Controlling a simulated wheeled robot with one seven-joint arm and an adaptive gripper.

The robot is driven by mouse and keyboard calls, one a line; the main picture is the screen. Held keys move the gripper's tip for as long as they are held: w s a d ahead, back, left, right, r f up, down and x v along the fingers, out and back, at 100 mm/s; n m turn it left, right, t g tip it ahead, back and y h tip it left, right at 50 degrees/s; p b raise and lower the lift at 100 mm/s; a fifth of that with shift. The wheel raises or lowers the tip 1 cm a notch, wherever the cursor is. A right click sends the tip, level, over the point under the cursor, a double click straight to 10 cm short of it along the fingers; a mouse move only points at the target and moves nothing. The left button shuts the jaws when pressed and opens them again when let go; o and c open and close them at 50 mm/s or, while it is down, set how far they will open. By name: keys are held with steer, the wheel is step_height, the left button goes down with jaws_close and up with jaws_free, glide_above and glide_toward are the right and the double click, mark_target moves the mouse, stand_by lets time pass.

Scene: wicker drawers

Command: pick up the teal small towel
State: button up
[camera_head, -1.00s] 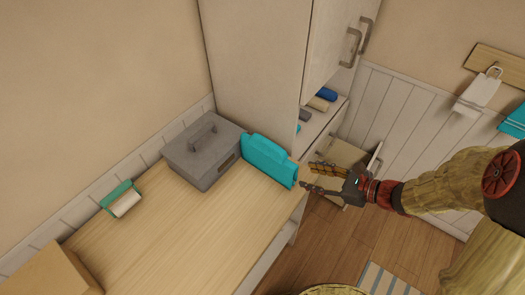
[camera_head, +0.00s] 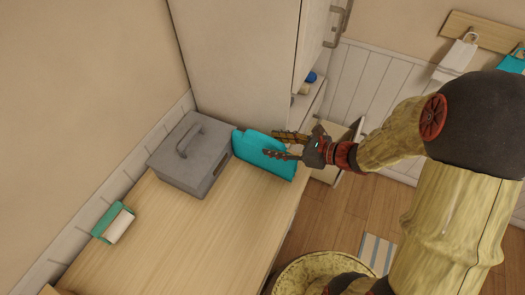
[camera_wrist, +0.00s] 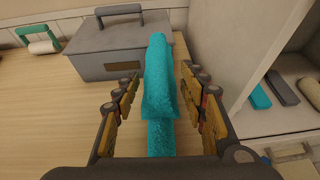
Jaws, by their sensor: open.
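The teal small towel (camera_head: 262,155) stands folded on the wooden counter, right of the grey box. In the wrist view the teal towel (camera_wrist: 160,85) runs lengthwise between the two fingers of my gripper (camera_wrist: 160,95). The fingers are apart, one on each side of it, and a gap shows on both sides at the tips. In the head view my open gripper (camera_head: 284,146) reaches over the towel's right part from the right. The towel's near end is partly hidden by the gripper body in the wrist view.
A grey lidded box (camera_head: 190,155) stands close left of the towel. A green holder with a white roll (camera_head: 114,223) is farther left. A tall cabinet (camera_head: 235,60) rises behind. Shelf items, including a teal one (camera_wrist: 260,97), lie to the right. The counter's front is clear.

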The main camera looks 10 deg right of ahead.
mark_target(264, 144)
steer(key=x, duration=0.2)
steer(key=b+x, duration=0.1)
steer(key=shift+a+f, duration=0.25)
steer(key=shift+f, duration=0.3)
steer(key=shift+w+a+f+b, duration=0.15)
steer(key=shift+w+a+b, duration=0.2)
steer(key=shift+w+a, duration=0.1)
jaws_close()
